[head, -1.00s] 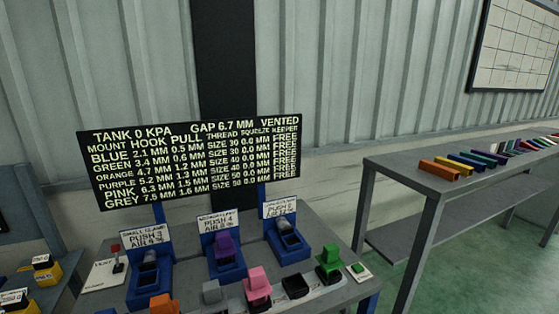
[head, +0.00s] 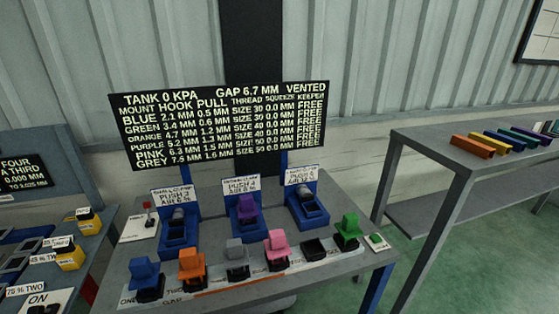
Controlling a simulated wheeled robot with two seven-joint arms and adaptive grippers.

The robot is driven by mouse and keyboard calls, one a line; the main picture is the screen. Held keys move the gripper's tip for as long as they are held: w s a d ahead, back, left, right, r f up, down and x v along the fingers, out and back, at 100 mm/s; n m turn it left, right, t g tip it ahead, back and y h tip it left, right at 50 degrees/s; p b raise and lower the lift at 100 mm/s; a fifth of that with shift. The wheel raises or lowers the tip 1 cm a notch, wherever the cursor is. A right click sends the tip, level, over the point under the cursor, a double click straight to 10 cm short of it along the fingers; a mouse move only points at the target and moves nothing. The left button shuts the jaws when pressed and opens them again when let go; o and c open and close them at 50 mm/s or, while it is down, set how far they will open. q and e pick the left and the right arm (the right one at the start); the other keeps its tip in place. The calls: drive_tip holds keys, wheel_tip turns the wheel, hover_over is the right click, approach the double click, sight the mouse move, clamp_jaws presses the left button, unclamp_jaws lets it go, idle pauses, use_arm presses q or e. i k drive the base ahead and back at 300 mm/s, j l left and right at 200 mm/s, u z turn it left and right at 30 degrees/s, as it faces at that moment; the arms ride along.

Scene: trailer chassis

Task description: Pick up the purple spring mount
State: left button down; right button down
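The purple spring mount (head: 247,208) sits in the middle blue clamp fixture (head: 250,226) on the grey bench, under a sign that reads "PUSH" and "AIR". It stands upright in the fixture, between two other blue fixtures. The black board (head: 225,125) behind it lists mounts by colour and reads "TANK 0 KPA", "GAP 6.7 MM" and "VENTED", with FREE in the keeper column. Neither of my grippers shows in the head view.
Along the bench front stand blue (head: 145,275), orange (head: 191,265), grey (head: 236,252), pink (head: 276,243) and green (head: 348,228) mounts. One black holder (head: 314,248) is empty. A grey shelf (head: 440,150) with coloured bars stands right. Another bench (head: 95,245) stands left.

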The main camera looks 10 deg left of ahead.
sight(247, 211)
drive_tip(key=l+u, duration=0.25)
drive_tip(key=l, duration=0.35)
drive_tip(key=l+u, duration=0.3)
drive_tip(key=l, duration=0.25)
drive_tip(key=k+l+u, duration=0.25)
drive_tip(key=l, duration=0.3)
drive_tip(key=i+l, duration=0.05)
drive_tip(key=i, duration=0.05)
